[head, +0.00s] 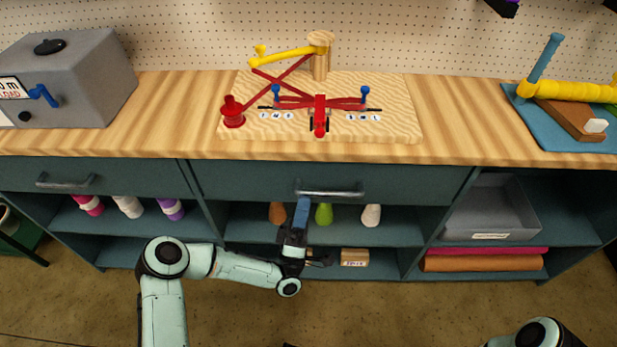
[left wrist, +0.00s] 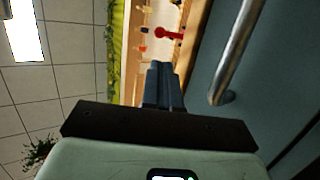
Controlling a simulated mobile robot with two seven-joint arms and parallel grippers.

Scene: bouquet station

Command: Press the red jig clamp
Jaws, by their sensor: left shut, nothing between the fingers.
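The red jig clamp (head: 320,116) stands at the front middle of a pale wooden board (head: 395,127) on the bench top. Red crossed bars, a red spool-shaped piece (head: 233,114) and two blue-knobbed levers are around it. My left gripper (head: 302,205) is shut and empty, pointing up in front of the bench cabinet, below the bench top and apart from the clamp. Its closed fingers (left wrist: 160,75) also show in the left wrist view. Beyond them is a small red part (left wrist: 170,34); I cannot tell which red piece it is. My right gripper is out of view.
A drawer handle (head: 330,191) juts out close above my left gripper. A wooden post (head: 321,60) with a yellow arm (head: 285,57) rises behind the clamp. A grey box (head: 80,75) stands at left, a blue mat (head: 535,125) at right.

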